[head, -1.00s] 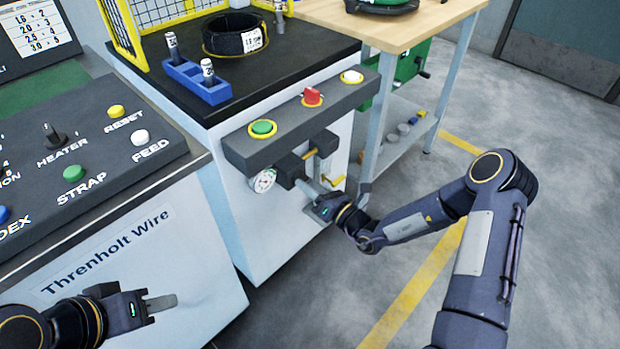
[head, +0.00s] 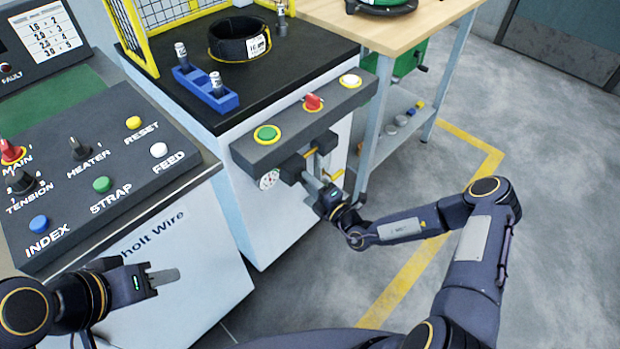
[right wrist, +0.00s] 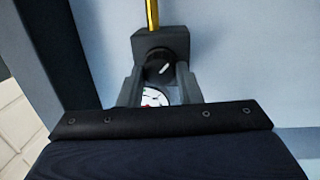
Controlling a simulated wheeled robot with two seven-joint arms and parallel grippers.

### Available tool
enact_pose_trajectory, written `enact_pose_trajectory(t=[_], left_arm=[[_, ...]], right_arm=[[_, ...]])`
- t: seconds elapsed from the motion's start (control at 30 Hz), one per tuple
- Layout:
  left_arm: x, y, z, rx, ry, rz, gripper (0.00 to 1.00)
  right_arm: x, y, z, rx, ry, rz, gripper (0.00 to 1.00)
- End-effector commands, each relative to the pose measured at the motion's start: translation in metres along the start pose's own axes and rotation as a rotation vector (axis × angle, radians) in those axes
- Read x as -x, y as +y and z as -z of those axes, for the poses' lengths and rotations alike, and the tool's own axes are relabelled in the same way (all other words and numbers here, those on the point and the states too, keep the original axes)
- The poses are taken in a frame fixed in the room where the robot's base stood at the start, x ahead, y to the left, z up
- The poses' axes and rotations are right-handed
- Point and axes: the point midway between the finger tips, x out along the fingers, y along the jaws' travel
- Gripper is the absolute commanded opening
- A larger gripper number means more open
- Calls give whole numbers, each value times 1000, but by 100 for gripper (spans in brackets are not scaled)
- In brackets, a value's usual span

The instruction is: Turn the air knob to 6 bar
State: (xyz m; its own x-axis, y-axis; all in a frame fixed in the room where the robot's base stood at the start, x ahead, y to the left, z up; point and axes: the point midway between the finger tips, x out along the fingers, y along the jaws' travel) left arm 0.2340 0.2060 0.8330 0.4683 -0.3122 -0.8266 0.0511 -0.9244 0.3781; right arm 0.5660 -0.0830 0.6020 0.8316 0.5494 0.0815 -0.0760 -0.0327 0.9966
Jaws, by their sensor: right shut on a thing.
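The air knob (right wrist: 158,66) is dark and round with a white pointer mark, set under a grey block in the right wrist view. My right gripper (right wrist: 159,82) has a finger on each side of it and is shut on it. In the head view my right gripper (head: 311,182) reaches the front of the machine below the button bar, and the knob is hidden there. A white pressure gauge (head: 269,179) sits beside it. The gauge dial (right wrist: 154,97) is partly covered in the right wrist view, and its reading is too small to tell. My left gripper (head: 162,280) hangs empty before the console; its finger gap does not show.
A button bar (head: 290,134) with green, red and white buttons juts out above my right gripper. A control console (head: 75,200) stands at left. A workbench (head: 400,30) with a lower shelf is at right. The floor at right is clear.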

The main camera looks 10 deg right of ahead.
Motion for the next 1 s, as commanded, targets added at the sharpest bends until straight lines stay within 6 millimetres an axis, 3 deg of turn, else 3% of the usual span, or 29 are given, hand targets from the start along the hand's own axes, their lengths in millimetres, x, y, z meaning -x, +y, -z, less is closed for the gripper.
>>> enact_pose_trajectory(t=[0.6, 1.0], left_arm=[[26, 12, 13, 0, 0, 0, 36], [31, 14, 16, 0, 0, 0, 36]], right_arm=[[1, 2, 1, -549, -44, 47, 9], [0, 2, 1, -732, -59, 61, 9]])
